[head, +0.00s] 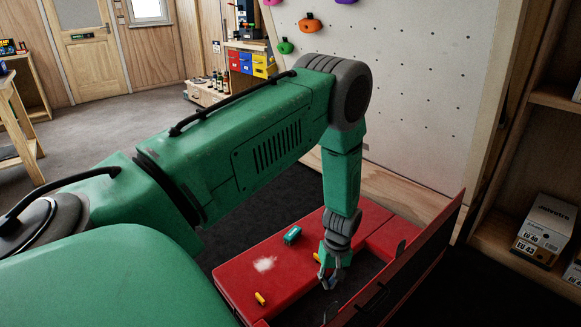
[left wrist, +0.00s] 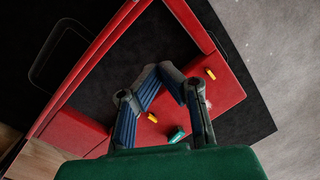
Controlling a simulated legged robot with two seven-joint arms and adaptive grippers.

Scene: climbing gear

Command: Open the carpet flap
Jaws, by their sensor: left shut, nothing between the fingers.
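The red crash pad (head: 240,285) lies on the dark floor mat, with a dark opening in its top. A dark panel with a red edge, which looks like the carpet flap (head: 425,262), stands raised and tilted at the pad's right side. In the left wrist view a dark, red-edged panel (left wrist: 95,80) spreads across the upper left. My left gripper (head: 327,281) points down over the dark opening, to the left of the raised panel. Its fingers (left wrist: 168,78) are closed with nothing between them. I cannot tell whether it touches the panel. My right gripper is not in view.
A teal block (head: 292,236), a yellow piece (head: 260,298) and a white chalk patch (head: 265,263) are on the pad. A climbing wall (head: 420,110) stands behind. Wooden shelves with a shoe box (head: 545,228) stand at the right. Floor (head: 75,140) is clear at the left.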

